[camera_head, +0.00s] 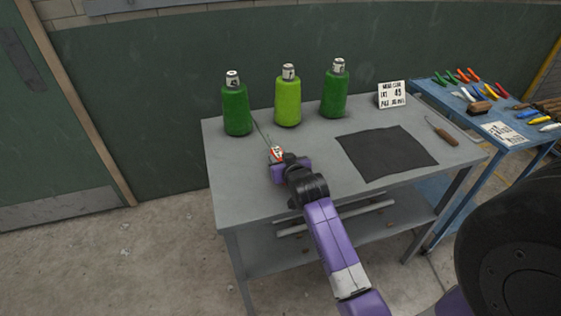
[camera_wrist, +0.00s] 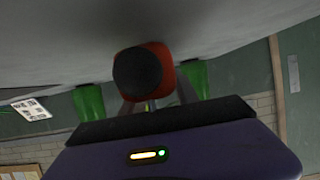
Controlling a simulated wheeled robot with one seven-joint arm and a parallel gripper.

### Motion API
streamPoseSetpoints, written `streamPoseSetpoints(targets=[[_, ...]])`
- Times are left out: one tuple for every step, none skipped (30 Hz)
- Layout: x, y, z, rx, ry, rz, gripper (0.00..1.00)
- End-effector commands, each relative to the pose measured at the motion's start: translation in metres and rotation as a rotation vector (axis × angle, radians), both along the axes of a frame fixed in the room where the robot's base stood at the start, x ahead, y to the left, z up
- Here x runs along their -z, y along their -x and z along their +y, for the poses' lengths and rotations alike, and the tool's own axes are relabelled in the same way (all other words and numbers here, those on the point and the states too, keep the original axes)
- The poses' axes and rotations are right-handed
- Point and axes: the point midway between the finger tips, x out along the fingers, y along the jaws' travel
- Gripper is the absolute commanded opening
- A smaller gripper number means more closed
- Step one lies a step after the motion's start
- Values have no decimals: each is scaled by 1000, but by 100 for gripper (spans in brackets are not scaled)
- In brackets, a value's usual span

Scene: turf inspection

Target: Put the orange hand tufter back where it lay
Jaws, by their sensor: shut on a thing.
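The orange hand tufter (camera_head: 276,153) is at my gripper's (camera_head: 279,160) tip, above or on the left part of the grey table (camera_head: 240,180). In the wrist view the tufter (camera_wrist: 164,58) shows as an orange body with a dark round end, between the fingers of my gripper (camera_wrist: 150,105). My gripper is shut on it. A thin dark line runs from the tufter toward the dark green cone at the left. I cannot tell whether the tufter touches the tabletop.
Three yarn cones stand at the table's back: dark green (camera_head: 237,108), light green (camera_head: 288,98) and dark green (camera_head: 334,92). A blue tool table (camera_head: 440,98) stands beyond.

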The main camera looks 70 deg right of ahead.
Motion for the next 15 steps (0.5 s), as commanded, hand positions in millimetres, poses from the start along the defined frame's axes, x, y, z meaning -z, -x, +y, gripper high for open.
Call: streamPoseSetpoints(targets=[[5, 0, 0, 0, 2, -1, 0], [7, 0, -1, 1, 3, -2, 0], [9, 0, 0, 1, 3, -2, 0], [10, 0, -1, 1, 3, -2, 0], [11, 0, -1, 1, 3, -2, 0], [11, 0, -1, 0, 4, -3, 0], [11, 0, -1, 0, 4, -3, 0], [11, 0, -1, 0, 4, -3, 0], [11, 0, -1, 0, 4, -3, 0], [11, 0, -1, 0, 4, -3, 0], [10, 0, -1, 0, 4, -3, 0], [11, 0, -1, 0, 4, -3, 0], [12, 0, -1, 0, 4, -3, 0], [13, 0, -1, 0, 3, -3, 0], [14, 0, 0, 0, 3, -3, 0]])
